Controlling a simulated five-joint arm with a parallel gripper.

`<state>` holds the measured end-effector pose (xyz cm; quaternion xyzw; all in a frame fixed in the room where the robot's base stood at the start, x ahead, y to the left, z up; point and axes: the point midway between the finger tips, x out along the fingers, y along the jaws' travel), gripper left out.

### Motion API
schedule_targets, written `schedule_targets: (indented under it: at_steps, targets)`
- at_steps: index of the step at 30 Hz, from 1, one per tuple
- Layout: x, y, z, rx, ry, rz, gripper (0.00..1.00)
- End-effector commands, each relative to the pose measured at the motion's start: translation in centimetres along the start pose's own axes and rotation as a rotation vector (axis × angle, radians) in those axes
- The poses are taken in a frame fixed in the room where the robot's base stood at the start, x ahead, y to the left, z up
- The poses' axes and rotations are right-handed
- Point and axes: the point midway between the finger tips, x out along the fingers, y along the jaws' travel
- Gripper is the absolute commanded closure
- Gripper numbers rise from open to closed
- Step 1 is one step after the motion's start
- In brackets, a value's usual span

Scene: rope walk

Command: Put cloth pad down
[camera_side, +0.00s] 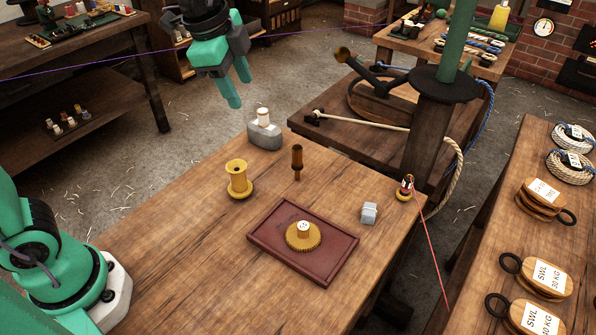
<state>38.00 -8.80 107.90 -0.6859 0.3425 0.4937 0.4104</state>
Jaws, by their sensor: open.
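My gripper (240,92) is open, with nothing visible between its fingers. It hangs above the back left part of the wooden table, up and to the left of a grey block with a white cylinder (264,134) in the picture. A small pale grey block (369,213) with a lighter band sits right of the tray and may be the cloth pad; I cannot tell for sure. The dark red tray (268,247) holds a round yellow-brown piece (303,241) with a pale, dotted top. The gripper is clear of all of these.
A yellow flared cup (238,180) and an upright dark wooden peg (297,162) stand behind the tray. A small red spool (406,188) with a red thread is at the right corner. A dark post (430,130) rises beyond. The table's front left is clear.

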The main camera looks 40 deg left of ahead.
Motion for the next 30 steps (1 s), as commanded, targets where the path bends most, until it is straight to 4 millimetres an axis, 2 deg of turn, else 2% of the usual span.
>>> schedule_targets:
  at_steps: [1,9,18,24,30]
  targets:
    - [-0.6,0.6,1.3,-0.073,0.006,-0.015,0.52]
    - [-2.1,4.0,7.0,-0.467,0.045,-0.083,0.52]
    - [-1.9,8.3,12.4,-0.887,0.108,-0.147,0.52]
    - [-1.2,10.2,14.3,-1.065,0.141,-0.171,0.52]
    - [-0.9,10.8,14.9,-1.119,0.151,-0.176,0.52]
